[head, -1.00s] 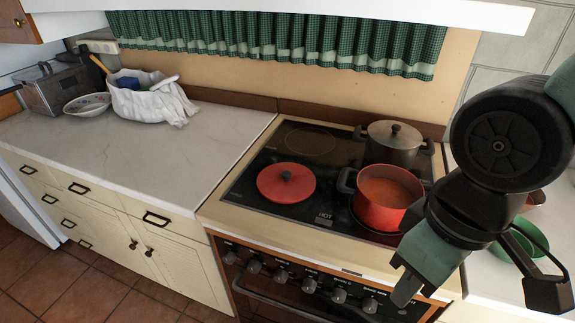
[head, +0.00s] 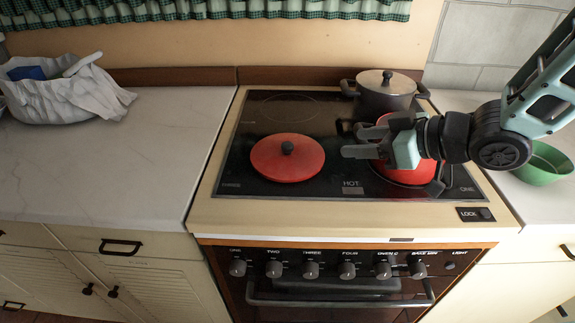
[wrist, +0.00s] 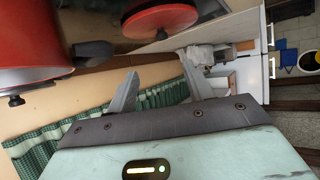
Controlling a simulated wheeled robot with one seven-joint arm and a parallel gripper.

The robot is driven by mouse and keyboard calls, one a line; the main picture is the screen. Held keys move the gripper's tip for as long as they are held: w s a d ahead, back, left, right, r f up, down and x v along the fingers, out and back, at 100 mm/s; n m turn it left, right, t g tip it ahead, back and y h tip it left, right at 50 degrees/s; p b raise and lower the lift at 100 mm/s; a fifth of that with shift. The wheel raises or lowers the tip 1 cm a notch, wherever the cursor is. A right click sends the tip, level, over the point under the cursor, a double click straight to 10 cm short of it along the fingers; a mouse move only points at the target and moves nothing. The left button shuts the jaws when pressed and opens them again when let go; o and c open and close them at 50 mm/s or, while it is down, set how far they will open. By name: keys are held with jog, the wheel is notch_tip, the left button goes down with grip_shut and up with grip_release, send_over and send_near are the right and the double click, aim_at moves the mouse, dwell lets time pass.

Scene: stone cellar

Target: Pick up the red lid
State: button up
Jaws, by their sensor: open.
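The red lid (head: 275,165) lies flat on the black glass cooktop, with its dark knob (head: 287,147) pointing up. It also shows at the top of the wrist view (wrist: 160,20). My gripper (head: 345,140) is open and empty, with its fingers pointing left toward the lid. It is to the right of the lid, apart from it, in front of the red pot. Both fingers also show in the wrist view (wrist: 158,68).
The red pot (head: 405,176) stands right of the lid, partly hidden by my gripper. A dark lidded pot (head: 385,101) stands behind it. A green bowl (head: 545,163) is on the right counter. The left counter (head: 150,155) is mostly clear.

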send_near(288, 145)
jog(key=shift+x, duration=1.25)
jog(key=shift+p+x, duration=0.85)
jog(key=shift+x, duration=2.25)
jog(key=shift+d, duration=0.1)
grip_shut()
